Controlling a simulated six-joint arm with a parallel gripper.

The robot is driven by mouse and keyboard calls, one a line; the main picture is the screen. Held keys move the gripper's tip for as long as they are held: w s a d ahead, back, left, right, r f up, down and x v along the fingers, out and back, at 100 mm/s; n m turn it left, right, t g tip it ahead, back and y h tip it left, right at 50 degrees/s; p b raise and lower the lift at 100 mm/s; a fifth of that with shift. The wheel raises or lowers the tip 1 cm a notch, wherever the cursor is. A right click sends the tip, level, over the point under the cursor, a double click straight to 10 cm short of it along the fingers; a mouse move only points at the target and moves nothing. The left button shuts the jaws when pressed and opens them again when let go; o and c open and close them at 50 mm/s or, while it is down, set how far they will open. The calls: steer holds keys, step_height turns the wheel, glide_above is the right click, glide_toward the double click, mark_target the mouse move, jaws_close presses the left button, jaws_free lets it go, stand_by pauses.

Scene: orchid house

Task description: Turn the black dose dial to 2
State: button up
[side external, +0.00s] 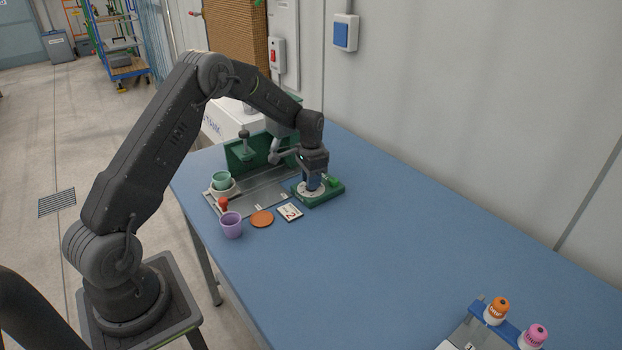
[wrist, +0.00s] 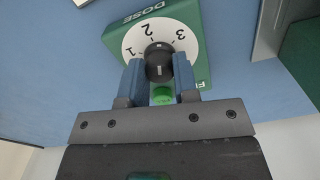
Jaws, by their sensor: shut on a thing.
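The black dose dial (wrist: 159,64) stands on a round white scale (wrist: 133,40) marked 1, 2 and 3, on a green box (wrist: 192,12) lettered DOSE. My gripper (wrist: 158,62) has its two blue fingers on either side of the dial and is shut on it. A small pale mark on the dial faces the numbered side, near the 2; its exact direction is hard to tell. In the side external view the green box (side external: 326,198) stands on the blue table, and my gripper (side external: 313,184) points down onto it, hiding most of the dial.
A green button (wrist: 162,96) sits beside the dial. The table's middle (side external: 400,240) is clear.

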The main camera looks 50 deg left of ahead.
steer(key=shift+n, duration=1.9)
steer(key=shift+r, duration=0.1)
steer(key=o, duration=0.9)
step_height(320, 180, up, 14)
steer(key=shift+f, duration=0.1)
